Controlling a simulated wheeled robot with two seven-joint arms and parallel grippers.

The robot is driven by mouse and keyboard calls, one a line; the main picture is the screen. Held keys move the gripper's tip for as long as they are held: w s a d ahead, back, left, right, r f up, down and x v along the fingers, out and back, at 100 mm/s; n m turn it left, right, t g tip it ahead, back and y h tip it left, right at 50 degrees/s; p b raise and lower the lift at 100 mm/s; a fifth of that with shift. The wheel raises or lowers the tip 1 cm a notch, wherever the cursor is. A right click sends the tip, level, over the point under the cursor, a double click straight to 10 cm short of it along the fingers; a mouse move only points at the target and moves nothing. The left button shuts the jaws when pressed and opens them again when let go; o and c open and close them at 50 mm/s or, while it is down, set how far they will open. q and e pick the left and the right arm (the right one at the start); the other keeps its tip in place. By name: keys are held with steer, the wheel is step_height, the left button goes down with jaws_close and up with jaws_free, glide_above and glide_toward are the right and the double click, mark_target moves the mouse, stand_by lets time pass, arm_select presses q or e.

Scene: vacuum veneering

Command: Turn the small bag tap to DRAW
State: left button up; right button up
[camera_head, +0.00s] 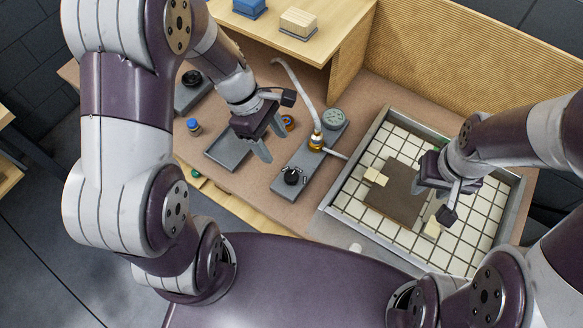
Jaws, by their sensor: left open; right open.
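A grey plate (309,160) on the bench carries a black knob (291,176), a brass fitting (316,142) with a pale hose, and a round gauge (333,118). The black knob looks like the small bag tap, but no DRAW mark is readable and its setting cannot be told. My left gripper (252,147) is open and empty, up and left of the knob and apart from it. My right gripper (430,190) is open above the tiled tray (480,232), over a dark brown panel (395,192); whether it touches anything cannot be told.
A shallow grey tray (226,149) lies under my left gripper. Another black knob (192,77) sits on a plate at the left, near a blue-capped bottle (193,126). Small pale blocks (376,177) lie in the tiled tray. A wooden shelf (330,45) holds blue and tan blocks.

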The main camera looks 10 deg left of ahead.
mark_target(290, 175)
arm_select(q)
steer(key=x, duration=1.1)
steer(key=shift+a+f+b, duration=0.1)
steer(key=shift+f+b, duration=0.2)
steer(key=shift+b, duration=0.1)
steer(key=shift+a, duration=0.1)
steer(key=c, duration=1)
